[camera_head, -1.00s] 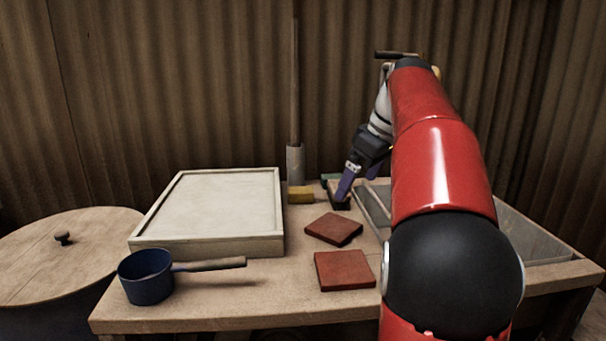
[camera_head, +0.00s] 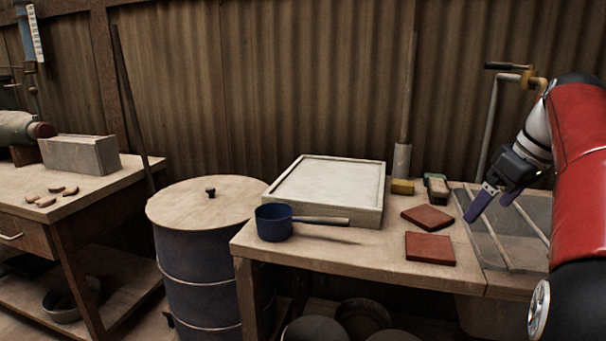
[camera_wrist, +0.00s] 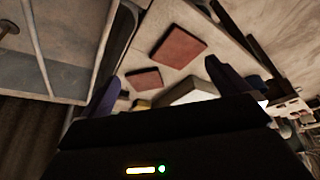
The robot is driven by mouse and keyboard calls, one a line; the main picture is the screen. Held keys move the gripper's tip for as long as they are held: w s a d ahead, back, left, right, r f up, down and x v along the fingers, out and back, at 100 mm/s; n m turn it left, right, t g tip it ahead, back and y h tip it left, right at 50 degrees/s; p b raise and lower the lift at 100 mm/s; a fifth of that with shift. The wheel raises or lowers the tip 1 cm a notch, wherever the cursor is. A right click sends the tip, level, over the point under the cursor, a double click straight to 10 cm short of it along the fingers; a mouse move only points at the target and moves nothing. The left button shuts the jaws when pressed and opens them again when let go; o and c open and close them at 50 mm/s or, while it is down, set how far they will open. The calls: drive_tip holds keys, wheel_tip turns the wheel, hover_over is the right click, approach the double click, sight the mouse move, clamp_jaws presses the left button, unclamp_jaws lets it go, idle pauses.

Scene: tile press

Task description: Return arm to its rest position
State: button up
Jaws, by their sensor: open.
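My gripper (camera_head: 491,203) is open and empty, held above the grey basin at the right end of the table in the head view. Its purple fingers point down and left, apart from the tiles. In the wrist view the fingers (camera_wrist: 165,88) stand wide apart at both sides, with nothing between them. My red arm comes in along the right edge of the head view. Two red tiles lie flat on the table: a rear one (camera_head: 427,217) and a front one (camera_head: 430,248). They also show in the wrist view, one larger (camera_wrist: 178,48) and one smaller (camera_wrist: 143,79).
A grey basin (camera_head: 522,222) with rails lies under my gripper. A white-topped tray (camera_head: 330,182), a blue pot (camera_head: 273,224), a yellow sponge (camera_head: 402,187) and a brush (camera_head: 436,188) are on the table. A crank handle (camera_head: 510,68) rises behind. A lidded barrel (camera_head: 205,250) stands left.

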drive_tip(key=s+a+f+m+t+h, duration=0.1)
drive_tip(key=s+a+f+m, duration=0.4)
drive_tip(key=s+a+f, duration=1.4)
drive_tip(key=shift+s+f+m+t+h, duration=0.2)
drive_tip(key=shift+s+m+t+h, duration=0.3)
drive_tip(key=shift+s, duration=0.75)
